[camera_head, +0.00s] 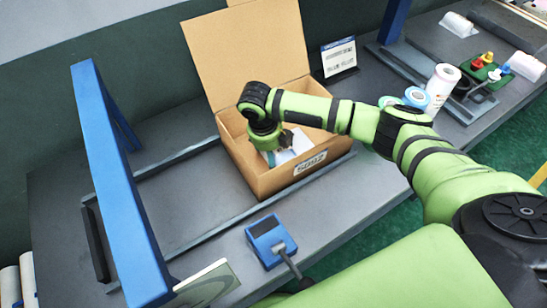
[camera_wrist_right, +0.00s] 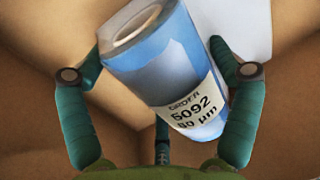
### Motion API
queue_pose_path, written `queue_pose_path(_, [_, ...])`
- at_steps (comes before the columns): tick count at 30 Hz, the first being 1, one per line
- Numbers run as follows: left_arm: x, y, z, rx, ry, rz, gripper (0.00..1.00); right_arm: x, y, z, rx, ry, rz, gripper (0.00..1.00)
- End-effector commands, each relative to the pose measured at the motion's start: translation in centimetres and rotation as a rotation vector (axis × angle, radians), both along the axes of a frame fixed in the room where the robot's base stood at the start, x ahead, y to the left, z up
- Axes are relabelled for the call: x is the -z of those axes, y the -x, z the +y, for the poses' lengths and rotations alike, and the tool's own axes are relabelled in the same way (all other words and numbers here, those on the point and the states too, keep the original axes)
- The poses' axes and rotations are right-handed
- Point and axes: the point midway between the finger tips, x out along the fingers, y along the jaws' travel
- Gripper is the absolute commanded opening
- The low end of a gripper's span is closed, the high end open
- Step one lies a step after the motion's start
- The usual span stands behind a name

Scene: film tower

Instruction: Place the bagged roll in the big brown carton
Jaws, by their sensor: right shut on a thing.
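The big brown carton (camera_head: 268,184) stands open on the grey bench, with its tall back flap raised and a label on its front. My right arm reaches over it from the right, and the right gripper (camera_head: 281,150) points down inside the opening. In the right wrist view the gripper (camera_wrist_right: 160,75) is shut on the bagged roll (camera_wrist_right: 150,62), a blue roll with a hollow core and a white label reading 5092. The roll is tilted between the fingers, with brown carton walls around it. In the head view the arm mostly hides the roll. My left gripper is out of view.
A blue frame (camera_head: 110,180) stands on the bench left of the carton. A blue device (camera_head: 268,240) sits in front. Right of the carton are a small sign (camera_head: 338,56), a white roll (camera_head: 443,82) and blue-ended rolls (camera_head: 415,97). A white sheet (camera_head: 296,147) lies inside the carton.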

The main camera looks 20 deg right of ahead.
Motion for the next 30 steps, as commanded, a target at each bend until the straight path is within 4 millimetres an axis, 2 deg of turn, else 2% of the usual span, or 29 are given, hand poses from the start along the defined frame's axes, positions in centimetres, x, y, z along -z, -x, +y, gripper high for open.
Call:
queue_pose_path(1, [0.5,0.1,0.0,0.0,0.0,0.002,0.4,0.4,-0.1,0.0,0.001,0.0,-0.002,0.44])
queue_pose_path(12, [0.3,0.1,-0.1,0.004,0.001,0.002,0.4,0.5,-0.1,0.0,0.0,0.0,-0.001,0.44])
queue_pose_path(13, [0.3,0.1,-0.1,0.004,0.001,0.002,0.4,0.5,0.0,0.0,0.0,0.0,-0.001,1.0])
queue_pose_path(25, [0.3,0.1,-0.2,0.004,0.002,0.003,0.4,0.4,0.0,0.0,0.0,0.0,-0.001,1.0])
queue_pose_path(30, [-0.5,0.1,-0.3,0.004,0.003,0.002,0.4,-0.6,0.0,0.1,0.0,0.0,-0.001,1.0])
